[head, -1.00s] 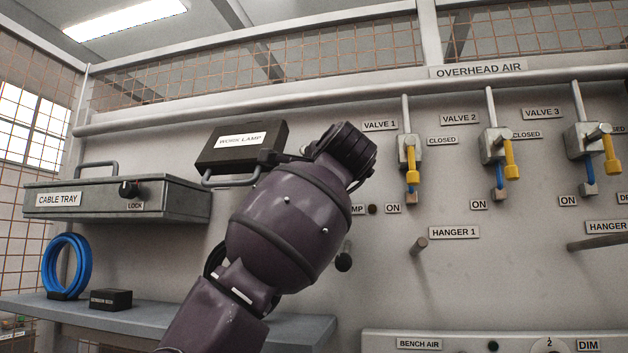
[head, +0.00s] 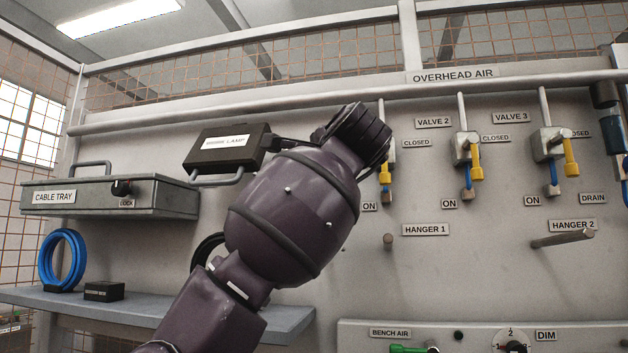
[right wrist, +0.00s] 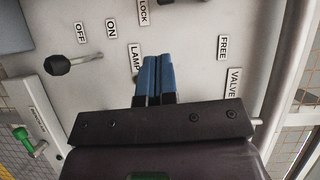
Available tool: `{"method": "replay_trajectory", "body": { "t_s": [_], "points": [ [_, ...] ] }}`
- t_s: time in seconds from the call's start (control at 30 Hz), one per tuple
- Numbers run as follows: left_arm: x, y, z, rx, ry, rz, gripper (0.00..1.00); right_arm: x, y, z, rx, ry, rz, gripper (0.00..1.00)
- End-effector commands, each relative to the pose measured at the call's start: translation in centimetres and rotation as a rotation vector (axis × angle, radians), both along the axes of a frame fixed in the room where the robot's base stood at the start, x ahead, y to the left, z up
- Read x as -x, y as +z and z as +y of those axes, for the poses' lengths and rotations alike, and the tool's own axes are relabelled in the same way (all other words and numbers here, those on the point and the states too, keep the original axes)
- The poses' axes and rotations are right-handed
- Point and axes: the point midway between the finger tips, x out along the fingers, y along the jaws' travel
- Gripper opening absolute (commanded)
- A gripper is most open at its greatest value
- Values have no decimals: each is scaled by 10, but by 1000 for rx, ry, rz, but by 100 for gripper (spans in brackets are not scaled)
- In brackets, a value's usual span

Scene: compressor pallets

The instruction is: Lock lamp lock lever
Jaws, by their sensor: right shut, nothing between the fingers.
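The work lamp (head: 226,148) is a dark box with a handle, left of my arm in the head view. My right arm covers the panel just right of it. In the right wrist view, my right gripper (right wrist: 158,62) is shut and empty, its blue fingers together over the panel by the LAMP label (right wrist: 135,58). The LOCK label (right wrist: 143,12) is at the top edge and the FREE label (right wrist: 223,48) to the right. A dark part (right wrist: 180,2) is cut off beside LOCK; I cannot tell if it is the lamp lock lever. My left gripper is not in view.
A black-knobbed lever (right wrist: 62,64) stands out near the OFF and ON labels. The cable tray (head: 110,198), with its own lock knob (head: 122,188), is at left. Valve levers (head: 476,160) and a hanger peg (head: 562,239) project at right.

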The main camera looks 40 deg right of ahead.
Motion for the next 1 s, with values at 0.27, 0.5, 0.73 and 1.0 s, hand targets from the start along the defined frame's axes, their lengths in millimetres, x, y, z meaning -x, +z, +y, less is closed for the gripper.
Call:
{"method": "replay_trajectory", "body": {
  "t_s": [0.27,0.5,0.73,1.0],
  "points": [
    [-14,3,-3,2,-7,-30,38,34,2,12,1,0,-3,0],
    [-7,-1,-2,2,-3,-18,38,40,3,14,0,0,-1,0],
    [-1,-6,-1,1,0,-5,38,40,3,14,0,0,-1,0],
    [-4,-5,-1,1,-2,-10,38,40,3,14,0,0,-1,0]
  ]
}}
